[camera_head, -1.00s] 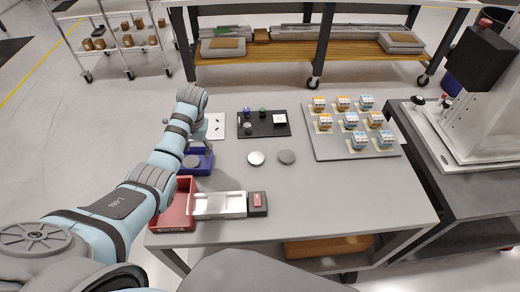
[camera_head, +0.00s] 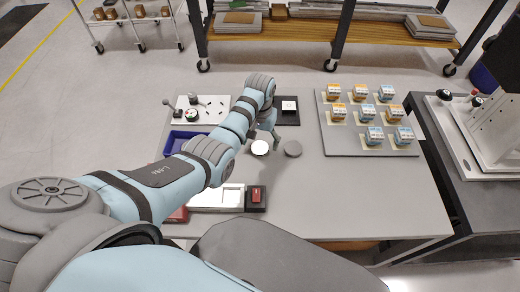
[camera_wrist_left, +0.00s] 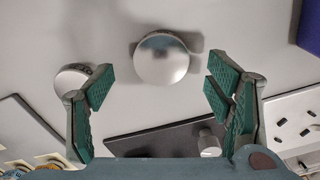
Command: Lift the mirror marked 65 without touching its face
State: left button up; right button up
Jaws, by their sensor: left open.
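Two round discs, which look like the mirrors, lie flat on the grey table (camera_head: 350,190): a bright one (camera_head: 260,147) and a duller grey one (camera_head: 293,149) to its right. I cannot read a 65 on either. My left gripper (camera_head: 265,134) is open and empty, just beyond the bright disc in the head view. In the left wrist view, the bright disc (camera_wrist_left: 162,62) shows between the spread green fingers, apart from both, with a reflection on its face. The duller disc (camera_wrist_left: 71,79) is partly hidden behind the left finger. My right gripper is not in view.
A black tray (camera_head: 290,117) is partly hidden behind my left arm. A white slotted board (camera_head: 183,115) and blue bin (camera_head: 177,138) stand left. A grey tray (camera_head: 345,146) holds several small boxes at right. A white tray (camera_head: 230,197) is in front. The front right table is clear.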

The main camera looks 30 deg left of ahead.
aim_at(260, 149)
pick_arm(q)
notch_tip(260, 149, down, 3)
jog(key=shift+r+b, duration=0.15)
jog(key=shift+b, duration=0.15)
jog(key=shift+s+a+r, duration=0.1)
jog(key=shift+r, duration=0.05)
jog(key=c, duration=1.3)
